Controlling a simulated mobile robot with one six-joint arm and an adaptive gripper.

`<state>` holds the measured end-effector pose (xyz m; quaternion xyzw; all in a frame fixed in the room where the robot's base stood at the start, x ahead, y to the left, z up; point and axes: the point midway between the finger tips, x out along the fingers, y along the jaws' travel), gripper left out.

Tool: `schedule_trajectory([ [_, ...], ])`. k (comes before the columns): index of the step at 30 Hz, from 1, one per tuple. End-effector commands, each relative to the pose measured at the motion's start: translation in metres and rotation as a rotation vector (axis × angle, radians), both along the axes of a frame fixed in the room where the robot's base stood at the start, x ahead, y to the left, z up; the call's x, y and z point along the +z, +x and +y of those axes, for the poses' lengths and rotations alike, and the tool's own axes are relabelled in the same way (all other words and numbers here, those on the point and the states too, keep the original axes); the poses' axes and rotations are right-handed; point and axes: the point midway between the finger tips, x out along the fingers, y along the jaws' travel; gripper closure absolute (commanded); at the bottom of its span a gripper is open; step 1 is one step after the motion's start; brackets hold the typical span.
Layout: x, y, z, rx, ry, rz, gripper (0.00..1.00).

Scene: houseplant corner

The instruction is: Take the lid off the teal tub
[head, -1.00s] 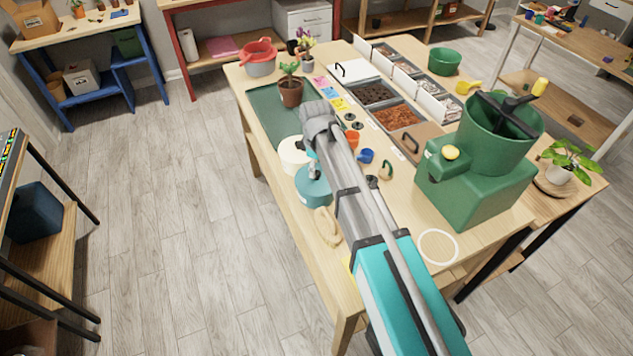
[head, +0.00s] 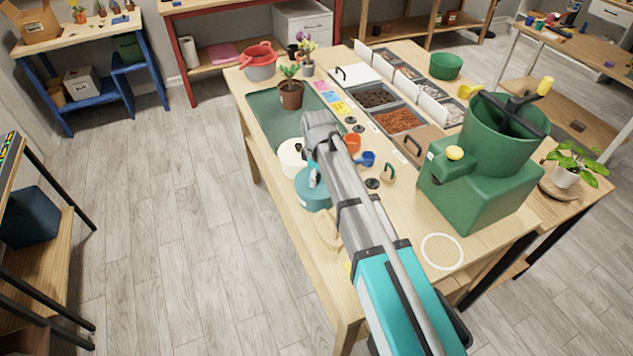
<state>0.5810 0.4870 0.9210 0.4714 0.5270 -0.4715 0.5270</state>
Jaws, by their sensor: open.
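The teal tub (head: 311,200) stands near the front left edge of the table with its teal lid on top. A small grey-white part shows above the lid; I cannot tell whether it is the lid's knob or a fingertip. My gripper (head: 314,170) points down over the tub from the end of my arm. It is open, but its fingers are mostly hidden behind my wrist. I cannot tell whether it touches the lid. A white tub (head: 289,160) with a dark knob stands just behind the teal one.
A green tray (head: 263,117) holds a potted seedling (head: 291,94). An orange cup (head: 353,143), a blue scoop (head: 366,160) and a large green machine (head: 475,195) stand to the right. A white ring (head: 441,236) marks bare tabletop at the front right.

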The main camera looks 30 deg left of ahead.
Motion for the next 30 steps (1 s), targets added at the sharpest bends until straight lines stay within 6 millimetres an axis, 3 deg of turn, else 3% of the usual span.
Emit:
schedule_trajectory([
  [4, 0.0000, 0.0001, -0.0002, 0.000, 0.000, 0.000, 0.27],
  [16, -0.0001, 0.0005, -0.0005, -0.001, 0.000, 0.000, 1.00],
  [30, 0.0035, 0.0006, -0.0007, -0.001, 0.000, 0.000, 1.00],
])
